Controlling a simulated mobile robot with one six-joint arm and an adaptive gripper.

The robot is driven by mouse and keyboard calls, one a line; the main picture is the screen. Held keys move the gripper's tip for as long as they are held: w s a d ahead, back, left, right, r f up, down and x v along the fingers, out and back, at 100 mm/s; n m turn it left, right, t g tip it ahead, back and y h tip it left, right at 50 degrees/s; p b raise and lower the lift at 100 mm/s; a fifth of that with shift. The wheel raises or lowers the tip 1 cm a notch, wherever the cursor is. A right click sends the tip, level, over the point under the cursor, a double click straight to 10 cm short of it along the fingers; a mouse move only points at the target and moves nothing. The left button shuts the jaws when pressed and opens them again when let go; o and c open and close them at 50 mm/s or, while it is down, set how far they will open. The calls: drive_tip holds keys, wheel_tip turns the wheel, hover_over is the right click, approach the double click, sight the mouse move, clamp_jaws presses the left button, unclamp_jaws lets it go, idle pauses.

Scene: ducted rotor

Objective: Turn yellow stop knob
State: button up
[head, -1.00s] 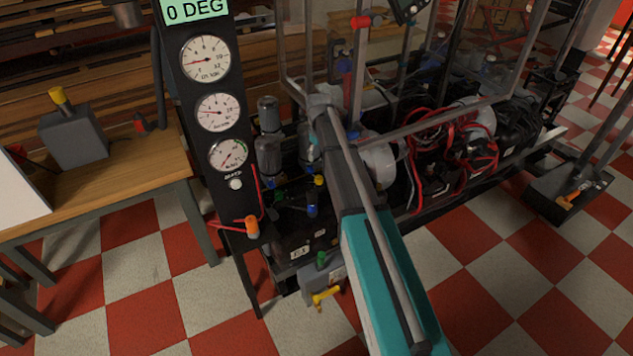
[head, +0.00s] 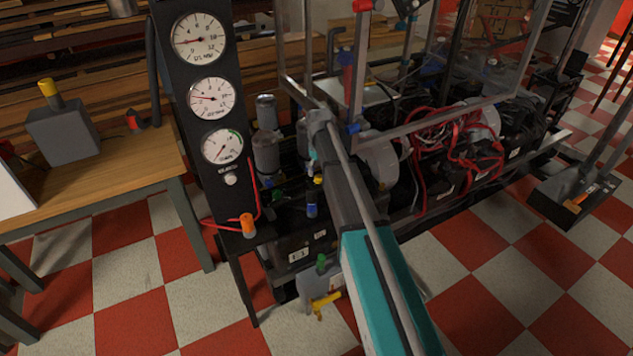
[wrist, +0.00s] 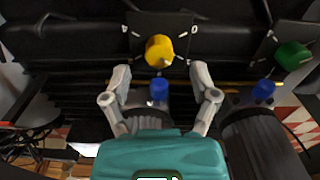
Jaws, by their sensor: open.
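A yellow knob (wrist: 159,51) sits on a dark square plate in the wrist view, just beyond my fingertips and roughly centred between them. It also shows as a small yellow spot in the head view (head: 318,180), beside my arm. My gripper (wrist: 162,78) is open and empty, one finger to each side below the knob, apart from it as far as I can tell. In the head view my arm hides most of my gripper.
A blue knob (wrist: 158,90) stands between my fingers, nearer than the yellow one. Another blue knob (wrist: 263,91) and a green knob (wrist: 292,55) are to the right. The gauge panel (head: 213,120) stands left of my arm. A clear guard frame (head: 440,125) rises to the right.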

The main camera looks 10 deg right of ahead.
sight(318, 177)
drive_tip(key=shift+f+b, duration=1.3)
drive_tip(key=shift+f, duration=0.3)
clamp_jaws()
drive_tip(key=shift+a, duration=0.45)
drive_tip(key=shift+s+d, duration=0.1)
drive_tip(key=shift+d, duration=0.2)
